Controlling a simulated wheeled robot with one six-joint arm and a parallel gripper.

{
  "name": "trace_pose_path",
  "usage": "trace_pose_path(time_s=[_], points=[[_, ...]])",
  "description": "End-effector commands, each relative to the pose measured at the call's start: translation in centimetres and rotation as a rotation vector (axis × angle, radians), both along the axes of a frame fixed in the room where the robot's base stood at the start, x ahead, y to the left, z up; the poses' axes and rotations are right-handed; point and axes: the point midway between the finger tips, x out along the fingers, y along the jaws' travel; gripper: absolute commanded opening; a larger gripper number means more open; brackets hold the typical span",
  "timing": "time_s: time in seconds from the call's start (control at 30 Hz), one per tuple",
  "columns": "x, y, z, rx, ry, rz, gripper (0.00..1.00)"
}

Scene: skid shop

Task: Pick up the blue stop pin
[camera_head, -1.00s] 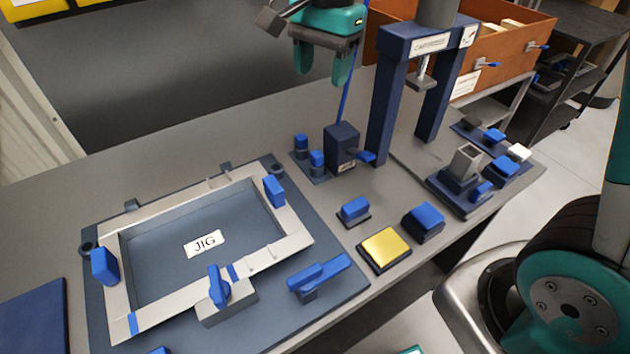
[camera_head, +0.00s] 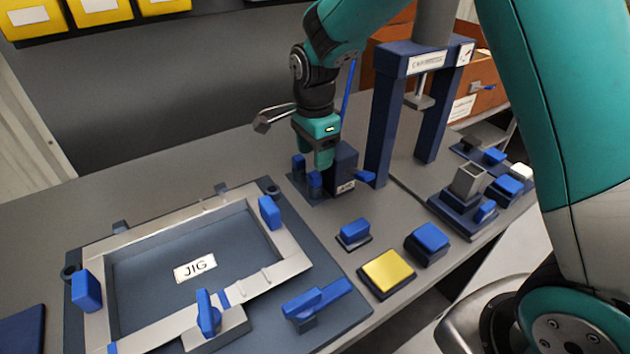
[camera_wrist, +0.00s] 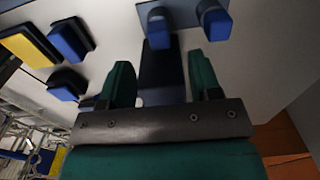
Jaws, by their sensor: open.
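Two short blue pins stand on a small dark base beside a navy block (camera_head: 345,168): one at the back (camera_head: 299,164) and one in front (camera_head: 314,184). I cannot tell which is the stop pin. Both pins show at the top of the wrist view, one at centre (camera_wrist: 158,34) and one to its right (camera_wrist: 216,22). My gripper (camera_head: 322,163) is low, pointing down beside the navy block and the pins. In the wrist view its green fingers (camera_wrist: 162,82) are apart, with a dark shape between and beyond them. The fingers partly hide the block in the head view.
A jig (camera_head: 195,312) with blue clamps lies at front left. A yellow pad (camera_head: 386,273) and blue buttons (camera_head: 431,238) sit front right. A navy press frame (camera_head: 386,125) stands right of the block.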

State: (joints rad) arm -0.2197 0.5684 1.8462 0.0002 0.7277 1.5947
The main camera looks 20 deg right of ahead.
Motion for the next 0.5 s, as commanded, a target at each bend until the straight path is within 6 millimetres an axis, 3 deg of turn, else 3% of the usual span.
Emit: trace_pose_path(time_s=[0.3, 0.5], points=[[-0.2, 0.0, -4.2, -0.001, 0.003, 0.0, 0.57], [-0.1, 0.0, -5.2, 0.001, -0.001, 0.0, 0.57]])
